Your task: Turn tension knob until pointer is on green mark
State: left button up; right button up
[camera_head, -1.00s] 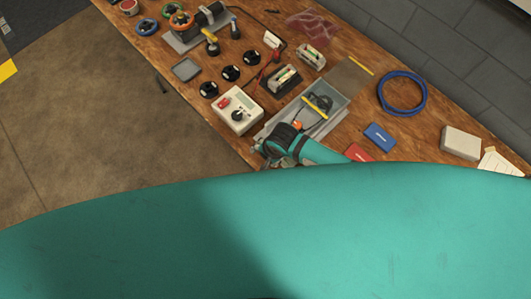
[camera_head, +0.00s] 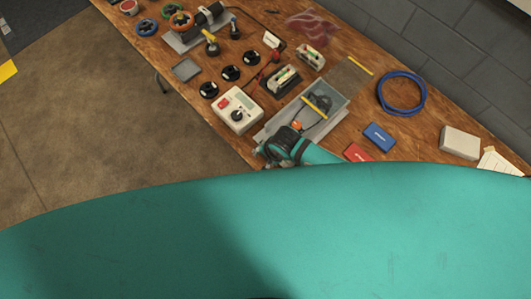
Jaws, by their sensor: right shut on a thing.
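My right gripper (camera_head: 262,150) is at the near edge of the bench, at the end of my teal arm, beside a grey tray (camera_head: 340,110). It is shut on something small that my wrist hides. A white box (camera_head: 229,104) with a black knob (camera_head: 237,116), a red button and a small display stands just up and left of the gripper, apart from it. I cannot make out a pointer or a green mark at this size. My left gripper is not in view.
A clamped device with an orange wheel (camera_head: 180,19) stands at the upper left. Several black round pieces lie near the white box. A blue cable coil (camera_head: 402,93), blue box (camera_head: 379,137) and red box (camera_head: 357,153) lie to the right. My own teal part fills the bottom.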

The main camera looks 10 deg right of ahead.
jog(key=shift+s+t+y, duration=0.15)
jog(key=shift+t+y, duration=0.25)
jog(key=shift+f+t+y, duration=0.15)
jog(key=shift+t+y, duration=0.25)
jog(key=shift+t, duration=0.2)
jog(key=shift+d+f+t+y+b, duration=0.15)
jog(key=shift+t+y+b, duration=0.55)
jog(key=shift+t+b, duration=0.3)
jog(key=shift+t+y+b, duration=0.5)
jog(key=shift+t, duration=0.1)
jog(key=shift+r, duration=0.2)
jog(key=o, duration=1.1)
jog(key=shift+s+f, duration=0.1)
